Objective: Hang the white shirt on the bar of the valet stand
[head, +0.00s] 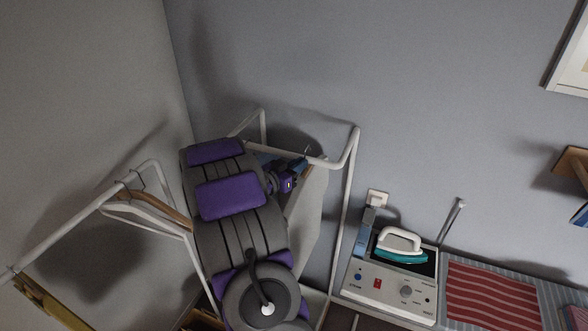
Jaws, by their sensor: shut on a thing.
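My gripper (293,174) is shut on the hanger that carries the white shirt (311,203); my arm covers part of both. The shirt hangs down in pale folds to the right of my arm. The hanger's thin hook (307,151) shows above my gripper, close to the bar (325,163) of the white tube stand (344,205), which looks like the valet stand. I cannot tell whether the hook is over the bar or just beside it. The stand's left part is hidden behind my arm.
A second white rail (75,226) with wooden hangers (150,206) stands at left. At right are a white-and-teal iron (400,246) on a control unit (388,290) and a red striped cloth (492,298). A wall shelf (572,165) is at far right.

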